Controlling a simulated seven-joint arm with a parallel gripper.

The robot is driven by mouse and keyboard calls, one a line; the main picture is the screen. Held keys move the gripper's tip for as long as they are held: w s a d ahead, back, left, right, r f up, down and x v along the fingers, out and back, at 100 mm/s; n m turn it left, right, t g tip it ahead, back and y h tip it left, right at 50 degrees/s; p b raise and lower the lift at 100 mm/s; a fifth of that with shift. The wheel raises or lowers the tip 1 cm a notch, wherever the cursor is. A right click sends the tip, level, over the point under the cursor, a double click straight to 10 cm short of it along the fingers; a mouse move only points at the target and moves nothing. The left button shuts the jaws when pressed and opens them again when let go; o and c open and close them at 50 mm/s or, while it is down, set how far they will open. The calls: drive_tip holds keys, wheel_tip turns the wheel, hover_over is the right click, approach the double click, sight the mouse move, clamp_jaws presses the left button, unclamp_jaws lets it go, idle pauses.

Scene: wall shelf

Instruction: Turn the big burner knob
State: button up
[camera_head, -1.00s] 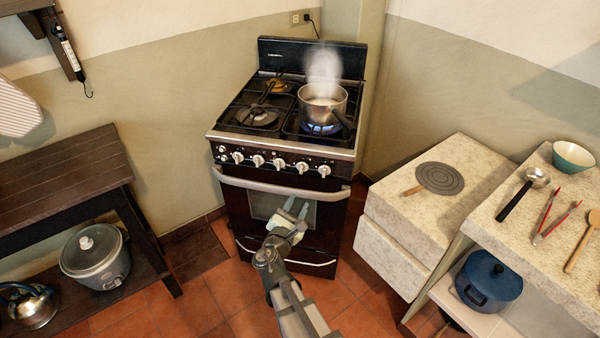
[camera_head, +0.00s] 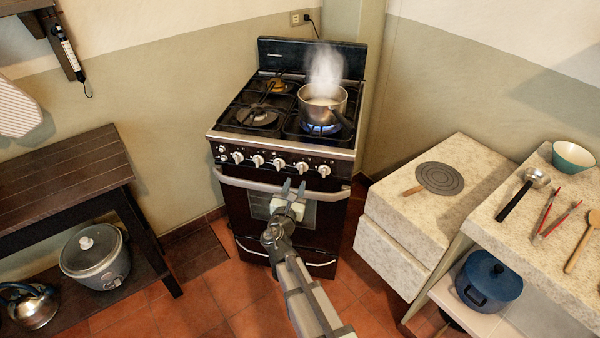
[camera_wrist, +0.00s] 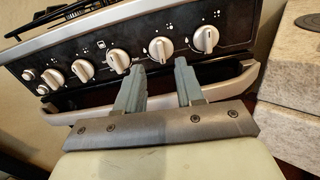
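The stove's front panel carries a row of several white knobs; the one at the right end (camera_head: 324,171) and the one beside it (camera_head: 302,167) are nearest my gripper. In the wrist view the right-end knob (camera_wrist: 205,39) and its neighbour (camera_wrist: 161,50) show clearly, with small printed marks beside them. I cannot tell which knob belongs to the big burner. My gripper (camera_head: 294,184) is open and empty, just below and in front of the panel by the oven handle. In the wrist view its fingers (camera_wrist: 159,68) point at the knob second from right, apart from it.
A steaming pot (camera_head: 322,105) stands over a lit blue flame at the front right of the stove (camera_head: 283,152). The oven handle (camera_head: 250,184) runs below the knobs, close to my fingers. A stone counter (camera_head: 398,207) stands to the right; a dark wooden bench (camera_head: 65,180) to the left.

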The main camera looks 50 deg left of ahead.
sight(301, 168)
drive_tip(key=shift+x, duration=3.6)
clamp_jaws()
